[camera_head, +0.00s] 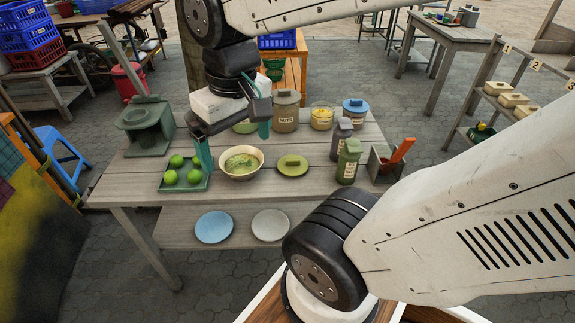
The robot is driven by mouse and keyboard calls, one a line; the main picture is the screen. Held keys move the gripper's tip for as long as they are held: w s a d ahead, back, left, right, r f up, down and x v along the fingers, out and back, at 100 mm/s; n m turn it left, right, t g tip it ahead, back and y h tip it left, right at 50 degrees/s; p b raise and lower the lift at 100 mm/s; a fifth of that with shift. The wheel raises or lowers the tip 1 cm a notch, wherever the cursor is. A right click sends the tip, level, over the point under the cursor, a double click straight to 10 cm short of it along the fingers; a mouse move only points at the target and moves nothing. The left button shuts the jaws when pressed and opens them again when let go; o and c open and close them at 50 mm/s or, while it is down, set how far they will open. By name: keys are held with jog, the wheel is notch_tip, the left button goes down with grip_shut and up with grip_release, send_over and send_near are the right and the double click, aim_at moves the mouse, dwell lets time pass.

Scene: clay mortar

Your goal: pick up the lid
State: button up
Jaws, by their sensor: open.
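A round green lid (292,170) with a small block-shaped handle lies flat on the grey wooden table (325,195), right of the middle. My gripper (234,140) hangs over the table to the left of the lid, with its two green fingers spread wide apart. Nothing shows between the fingers. A cream bowl (241,177) with yellow-green contents stands just left of the lid, near the gripper. A second flat green round thing (245,127) lies behind the bowl, partly hidden by my gripper.
A green tray (184,188) with several limes is left of the bowl. Jars (285,115) line the back, bottles (348,165) and a utensil holder (385,165) the right. Plates (214,227) lie on the lower shelf.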

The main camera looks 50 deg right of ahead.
jog(key=w+d+f+m, duration=0.3)
jog(key=w+d+f, duration=0.3)
jog(key=w+d, duration=0.3)
jog(key=m+g, duration=0.1)
jog(key=m, duration=0.4)
send_over(293, 159)
jog(key=a, duration=0.1)
jog(key=f, duration=1.5)
jog(key=shift+s+f, duration=0.25)
jog(key=shift+f, duration=0.05)
jog(key=shift+m, duration=0.3)
jog(key=f, duration=0.7)
jog(key=shift+w+d, duration=0.15)
jog(key=shift+d, duration=0.25)
jog(key=shift+f, duration=0.5)
jog(key=c, duration=0.7)
